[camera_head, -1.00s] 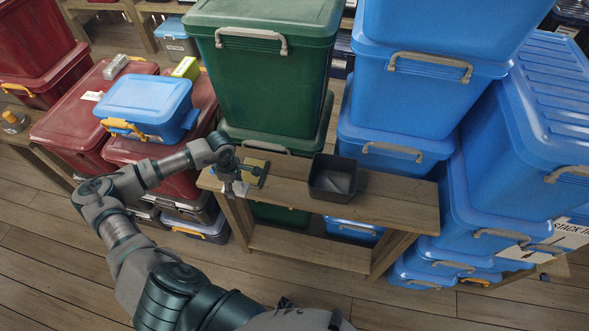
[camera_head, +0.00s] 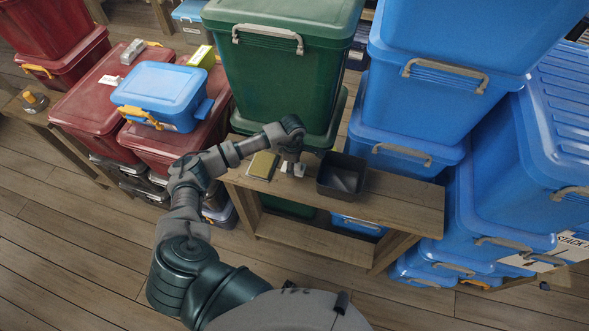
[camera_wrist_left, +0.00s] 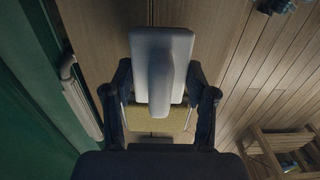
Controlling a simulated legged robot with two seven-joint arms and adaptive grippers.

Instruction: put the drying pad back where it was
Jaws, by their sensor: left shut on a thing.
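A flat yellow pad (camera_head: 262,166), which looks like the drying pad, lies on the wooden bench in front of the green bins. My left gripper (camera_head: 294,168) is just right of it, above the bench. It is shut on a whitish block with a raised grey ridge, which fills the space between the fingers in the left wrist view (camera_wrist_left: 163,65). A yellow surface (camera_wrist_left: 160,118) shows behind the fingers there, partly covered by the block. My right gripper is not in view.
A dark open box (camera_head: 342,177) stands on the bench (camera_head: 400,205) close to the right of my gripper. Green bins (camera_head: 281,70) rise behind, blue bins (camera_head: 445,75) at right, red bins (camera_head: 95,105) at left. The bench's right end is clear.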

